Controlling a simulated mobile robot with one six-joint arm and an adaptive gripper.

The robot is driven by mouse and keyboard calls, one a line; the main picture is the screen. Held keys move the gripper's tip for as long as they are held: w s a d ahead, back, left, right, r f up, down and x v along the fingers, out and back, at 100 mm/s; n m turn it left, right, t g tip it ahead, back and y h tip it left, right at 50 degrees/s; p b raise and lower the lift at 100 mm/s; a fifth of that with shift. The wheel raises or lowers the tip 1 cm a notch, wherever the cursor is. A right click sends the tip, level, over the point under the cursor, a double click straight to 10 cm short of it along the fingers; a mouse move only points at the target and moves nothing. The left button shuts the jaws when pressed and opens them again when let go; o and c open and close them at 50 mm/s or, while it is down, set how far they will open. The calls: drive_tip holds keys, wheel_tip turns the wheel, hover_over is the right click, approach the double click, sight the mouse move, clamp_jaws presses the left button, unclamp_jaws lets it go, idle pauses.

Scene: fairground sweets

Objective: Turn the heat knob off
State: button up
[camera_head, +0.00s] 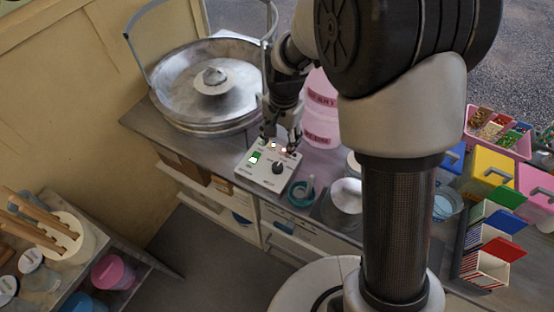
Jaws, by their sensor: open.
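The heat knob (278,168) is a round black dial on the sloping face of a small white control box (249,172). The box stands on the metal counter in front of the big round pan. A green lit switch (256,157) is on the box's left part, and small lights show near its upper edge. My gripper (280,140) is open and empty, pointing down over the box's upper edge, just above and behind the knob. Whether a fingertip touches the box cannot be told. The knob's pointer mark is too small to read.
A large metal candyfloss pan (166,96) stands behind and left of the box. A pink tub (322,112) stands to the right, close to my arm. A teal ring-shaped item (301,193) and a lidded metal pot (346,196) sit at the front right. Colourful boxes (493,165) fill the far right.

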sight(278, 165)
drive_tip(key=f+b, duration=0.1)
drive_tip(key=f, duration=0.3)
drive_tip(key=f+b, duration=0.1)
drive_tip(key=f, duration=0.3)
drive_tip(key=f+b, duration=0.1)
drive_tip(key=f, duration=0.4)
drive_tip(key=shift+w+a, duration=0.25)
drive_tip(key=shift+w, duration=0.1)
drive_tip(key=shift+c, duration=0.3)
drive_tip(key=c, duration=1)
drive_tip(key=shift+n, duration=0.3)
drive_tip(key=n, duration=0.5)
drive_tip(key=shift+n, duration=0.3)
drive_tip(key=n, duration=0.5)
drive_tip(key=shift+n+g, duration=0.3)
